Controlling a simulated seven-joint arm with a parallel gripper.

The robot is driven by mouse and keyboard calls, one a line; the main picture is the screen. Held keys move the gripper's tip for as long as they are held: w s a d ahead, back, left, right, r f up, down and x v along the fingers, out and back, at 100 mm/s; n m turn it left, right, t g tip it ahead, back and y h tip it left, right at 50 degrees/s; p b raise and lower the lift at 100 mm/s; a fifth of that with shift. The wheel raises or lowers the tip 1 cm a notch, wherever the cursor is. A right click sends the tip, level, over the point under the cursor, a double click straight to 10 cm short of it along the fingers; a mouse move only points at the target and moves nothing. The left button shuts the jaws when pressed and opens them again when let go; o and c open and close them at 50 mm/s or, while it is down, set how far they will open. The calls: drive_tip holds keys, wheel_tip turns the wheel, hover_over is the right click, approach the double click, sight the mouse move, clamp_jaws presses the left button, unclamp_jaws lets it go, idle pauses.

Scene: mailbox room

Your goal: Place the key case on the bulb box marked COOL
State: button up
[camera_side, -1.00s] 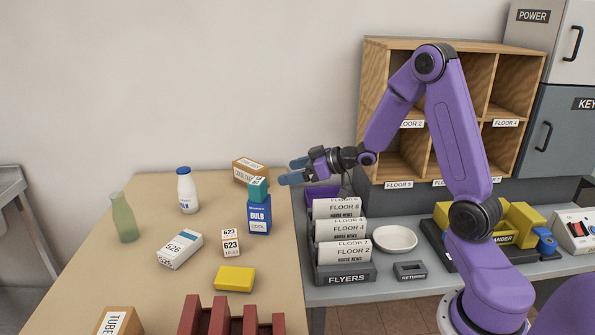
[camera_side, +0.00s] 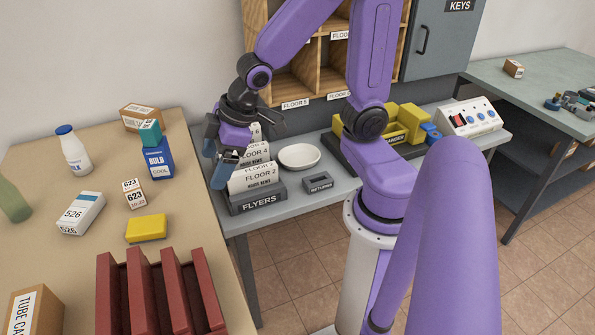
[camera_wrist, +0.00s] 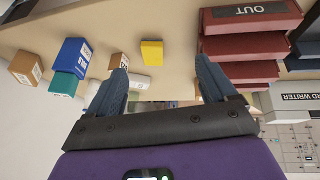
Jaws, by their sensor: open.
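The blue bulb box (camera_side: 158,163) marked COOL stands upright on the tan table; it also shows in the wrist view (camera_wrist: 74,50). A small teal case (camera_side: 150,132), which I take to be the key case, rests on top of it, and shows in the wrist view (camera_wrist: 62,84). I cannot read its label. My gripper (camera_side: 218,160) is open and empty, to the right of the box and apart from it, in front of the flyer rack. Both fingers show in the wrist view (camera_wrist: 160,72) with nothing between them.
A carton (camera_side: 140,117) stands close behind the bulb box. A small 623 box (camera_side: 134,193), a 526 box (camera_side: 82,213), a yellow block (camera_side: 147,228) and a white bottle (camera_side: 73,150) share the table. A red slotted rack (camera_side: 162,290) is in front. The flyer rack (camera_side: 258,200) stands right.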

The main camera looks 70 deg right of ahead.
drive_tip(key=s+d+r+n+g+h, duration=0.1)
drive_tip(key=s+n+g+h, duration=0.1)
drive_tip(key=s, duration=1.4)
drive_tip(key=n+g, duration=0.1)
drive_tip(key=g, duration=0.1)
drive_tip(key=shift+s+n+g, duration=0.3)
drive_tip(key=shift+s, duration=0.1)
